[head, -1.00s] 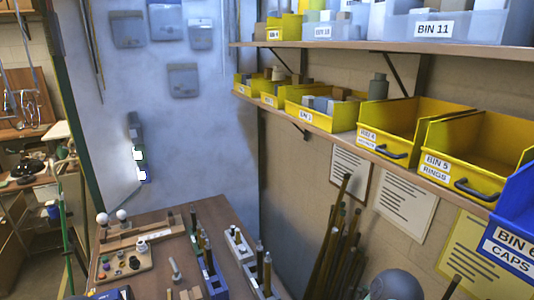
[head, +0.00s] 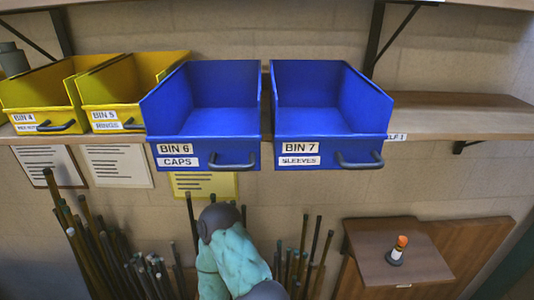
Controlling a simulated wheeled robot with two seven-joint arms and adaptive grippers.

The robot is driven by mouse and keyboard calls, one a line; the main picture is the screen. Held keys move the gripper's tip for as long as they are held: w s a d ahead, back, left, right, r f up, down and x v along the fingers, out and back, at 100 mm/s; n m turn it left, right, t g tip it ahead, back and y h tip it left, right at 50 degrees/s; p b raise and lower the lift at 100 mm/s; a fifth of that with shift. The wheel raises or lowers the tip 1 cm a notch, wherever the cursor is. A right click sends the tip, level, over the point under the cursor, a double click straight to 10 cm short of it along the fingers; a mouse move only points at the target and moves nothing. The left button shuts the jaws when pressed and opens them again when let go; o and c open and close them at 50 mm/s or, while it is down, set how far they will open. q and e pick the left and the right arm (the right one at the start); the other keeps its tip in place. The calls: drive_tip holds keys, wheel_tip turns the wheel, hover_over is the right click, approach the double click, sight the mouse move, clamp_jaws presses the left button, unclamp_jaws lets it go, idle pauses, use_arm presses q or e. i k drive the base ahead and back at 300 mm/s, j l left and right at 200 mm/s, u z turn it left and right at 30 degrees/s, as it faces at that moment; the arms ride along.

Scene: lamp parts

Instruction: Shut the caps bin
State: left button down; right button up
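The caps bin (head: 205,148), a blue bin labelled BIN 6 CAPS, is on the wall shelf in the middle of the head view. Its front juts out past the shelf edge, further than the yellow bins do. Its open top shows an empty-looking inside, and a dark handle (head: 232,161) is at the lower right of its front. An arm of mine in a teal cover rises at the bottom centre, below the bin. Neither gripper can be seen.
The blue sleeves bin (head: 330,150), BIN 7, juts out just right of the caps bin. Yellow bins (head: 122,95) stand to the left. The shelf (head: 460,115) is bare at right. Rods (head: 90,240) stand below. A small wooden table (head: 420,265) holds an orange-topped piece (head: 398,249).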

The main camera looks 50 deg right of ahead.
sight(205, 116)
drive_tip(key=z, duration=1.4)
